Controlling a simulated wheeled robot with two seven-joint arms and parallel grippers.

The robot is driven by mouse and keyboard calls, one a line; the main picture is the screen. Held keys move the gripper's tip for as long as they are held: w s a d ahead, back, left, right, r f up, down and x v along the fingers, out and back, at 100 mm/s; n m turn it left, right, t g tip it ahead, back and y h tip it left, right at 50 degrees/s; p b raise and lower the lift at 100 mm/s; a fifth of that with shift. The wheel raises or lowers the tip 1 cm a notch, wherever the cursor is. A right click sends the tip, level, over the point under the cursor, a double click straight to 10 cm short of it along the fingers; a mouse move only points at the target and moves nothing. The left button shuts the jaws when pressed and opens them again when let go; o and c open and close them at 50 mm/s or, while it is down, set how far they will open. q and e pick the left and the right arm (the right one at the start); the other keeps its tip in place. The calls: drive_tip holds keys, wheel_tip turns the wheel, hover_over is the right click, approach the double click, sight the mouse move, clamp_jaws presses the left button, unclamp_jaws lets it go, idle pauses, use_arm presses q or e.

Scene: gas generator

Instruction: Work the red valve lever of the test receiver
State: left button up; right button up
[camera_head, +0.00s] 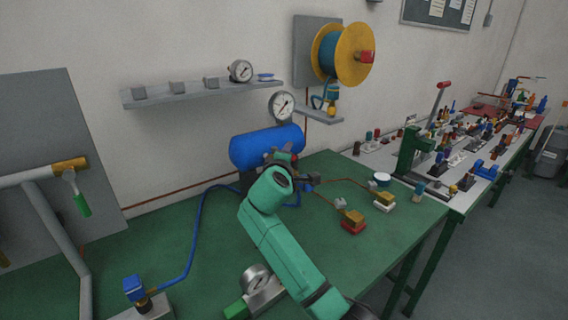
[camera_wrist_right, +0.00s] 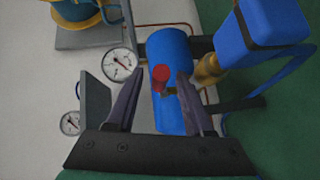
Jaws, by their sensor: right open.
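The test receiver, a blue cylinder (camera_head: 262,148), lies at the back of the green bench against the wall. It also shows in the right wrist view (camera_wrist_right: 166,48). The red valve lever (camera_wrist_right: 160,77) stands out in front of it, seen end-on between my right gripper's fingers. My right gripper (camera_wrist_right: 161,76) is open, with one dark finger on each side of the red lever. I cannot tell whether either finger touches it. In the head view my right forearm and wrist hide part of the receiver's front. My left gripper is not in view.
A round gauge (camera_head: 282,106) stands above the receiver. A blue block (camera_wrist_right: 262,30) with a brass fitting is close to the right finger. A blue hose (camera_head: 196,225) runs across the bench. Brass fittings on a red base (camera_head: 353,227) lie right of my arm.

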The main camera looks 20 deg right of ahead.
drive_tip(key=b+v, duration=0.2)
drive_tip(key=v, duration=1.2)
drive_tip(key=shift+b, duration=0.3)
